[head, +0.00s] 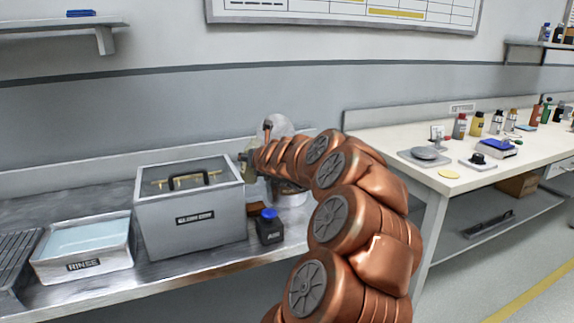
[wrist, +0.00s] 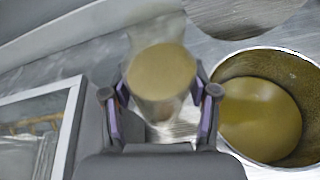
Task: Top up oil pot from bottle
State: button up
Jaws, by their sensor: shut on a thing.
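My gripper (wrist: 160,98) is shut on a clear bottle (wrist: 180,35) with yellow-brown oil in it. The bottle also shows in the head view (head: 247,164), partly hidden by my wrist. The oil pot (wrist: 310,68) is an open round metal pot just right of the bottle in the wrist view. Oil (wrist: 258,118) covers much of its bottom, and its level is hard to judge. In the head view the pot (head: 292,198) is mostly hidden behind my arm. I see no oil stream between bottle and pot.
A lidded grey box (head: 190,235) stands left of the pot, with a rinse tray (head: 80,265) farther left. A dark bottle with a blue cap (head: 269,228) stands in front. A round grey disc (wrist: 245,14) lies behind the pot. A white bench (head: 400,145) is at right.

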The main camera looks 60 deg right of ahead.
jog(key=shift+w+a+r, duration=0.1)
jog(key=shift+w+r, duration=0.05)
jog(key=shift+r, duration=0.05)
jog(key=shift+r+m+t+p, duration=0.3)
jog(key=shift+p, duration=0.1)
jog(key=shift+s+d, duration=0.35)
jog(key=shift+s, duration=0.1)
jog(key=shift+d+f+m, duration=0.1)
jog(key=shift+d+m, duration=0.05)
jog(key=shift+m, duration=0.25)
jog(key=shift+m+t, duration=0.3)
jog(key=shift+s+d+r+m+t+y+p, duration=0.15)
jog(key=shift+s+r+m+t+p, duration=0.2)
jog(key=shift+p, duration=0.3)
jog(key=shift+s+d+r+m+t+y+p, duration=0.15)
jog(key=shift+r+m+p, duration=0.25)
jog(key=shift+p, duration=0.2)
jog(key=shift+w+a+f, duration=0.1)
jog(key=shift+w, duration=0.05)
jog(key=shift+r+m+t, duration=0.25)
jog(key=shift+m+t, duration=0.05)
jog(key=shift+m, duration=0.25)
